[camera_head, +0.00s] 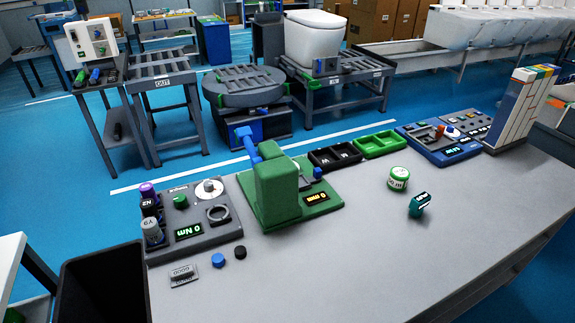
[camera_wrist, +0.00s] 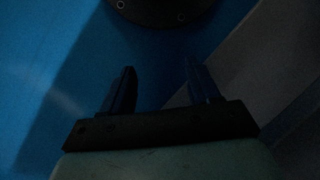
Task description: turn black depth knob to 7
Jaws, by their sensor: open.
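A green press-like device (camera_head: 278,190) stands on a green base on the workbench, with a blue lever on top, a small blue knob (camera_head: 318,172) at its right and a lit display (camera_head: 314,196) that seems to read 0 mm. A small round black piece (camera_head: 240,252) sits on the bench in front of it, beside a blue one (camera_head: 218,260). I cannot tell which part is the black depth knob; no dial number is readable. My gripper (camera_wrist: 160,78) shows only in the wrist view, dark, open and empty, away from the bench items.
A grey torque panel (camera_head: 190,231) stands left of the green device. A white-green round container (camera_head: 398,178) and a teal item (camera_head: 419,204) stand at right.

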